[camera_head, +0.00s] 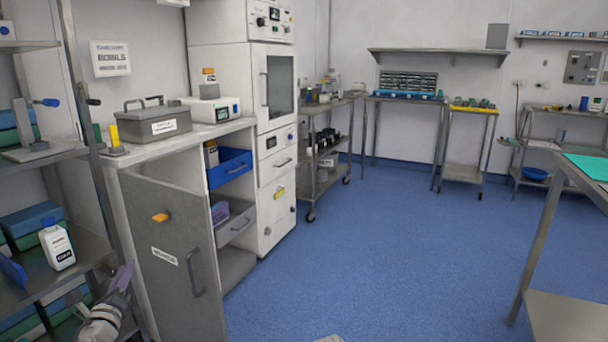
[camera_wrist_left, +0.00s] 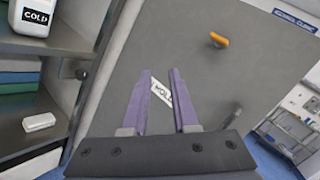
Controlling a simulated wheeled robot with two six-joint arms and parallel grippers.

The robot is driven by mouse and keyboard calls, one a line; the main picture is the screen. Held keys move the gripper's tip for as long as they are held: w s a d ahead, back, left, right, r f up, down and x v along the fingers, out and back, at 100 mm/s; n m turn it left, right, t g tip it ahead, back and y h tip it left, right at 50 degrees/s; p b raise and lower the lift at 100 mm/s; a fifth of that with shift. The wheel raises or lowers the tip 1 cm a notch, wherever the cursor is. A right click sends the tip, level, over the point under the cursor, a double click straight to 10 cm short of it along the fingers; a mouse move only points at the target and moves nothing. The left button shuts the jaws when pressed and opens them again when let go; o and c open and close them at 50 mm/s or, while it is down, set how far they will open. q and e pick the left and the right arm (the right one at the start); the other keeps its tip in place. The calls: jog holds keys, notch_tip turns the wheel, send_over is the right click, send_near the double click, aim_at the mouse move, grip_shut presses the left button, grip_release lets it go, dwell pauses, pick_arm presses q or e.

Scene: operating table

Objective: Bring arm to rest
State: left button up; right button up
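My left gripper (camera_head: 122,278) is low at the left in the head view, between the left shelf rack and the open grey cabinet door (camera_head: 165,235). In the left wrist view, its two purple fingers (camera_wrist_left: 161,80) stand apart with nothing between them. They point towards the same grey door (camera_wrist_left: 215,85), which has a white label and an orange latch. Whether the fingertips touch the door cannot be told. My right gripper is not in view.
A shelf rack with a white bottle (camera_head: 57,245) stands close at the left. The cabinet holds a blue bin (camera_head: 230,167) and a grey drawer (camera_head: 236,222). A steel table (camera_head: 545,235) stands at the right. The blue floor (camera_head: 390,245) between is clear.

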pick_arm(q)
jog(key=d+f+n+g+y+p, duration=0.1)
jog(key=d+f+n+g+p, duration=0.1)
jog(key=d+f+n+g, duration=0.6)
jog(key=d+f+n+g+p, duration=0.25)
jog(key=d+f+n, duration=0.25)
jog(key=d+n, duration=0.65)
jog(key=s+d+f+n+g+h+p, duration=0.1)
jog(key=s+d+f+n+g+h, duration=0.2)
jog(key=s+d, duration=0.65)
jog(key=s+d+f+g+p, duration=0.1)
jog(key=s+d+f+g, duration=0.2)
jog(key=s+d+g, duration=0.5)
notch_tip(320, 180, up, 38)
jog(key=d+t+p, duration=0.2)
jog(key=p, duration=3.5)
jog(key=shift+s+d+r+h, duration=0.2)
jog(key=shift+s+d+h, duration=0.1)
jog(key=shift+s, duration=0.05)
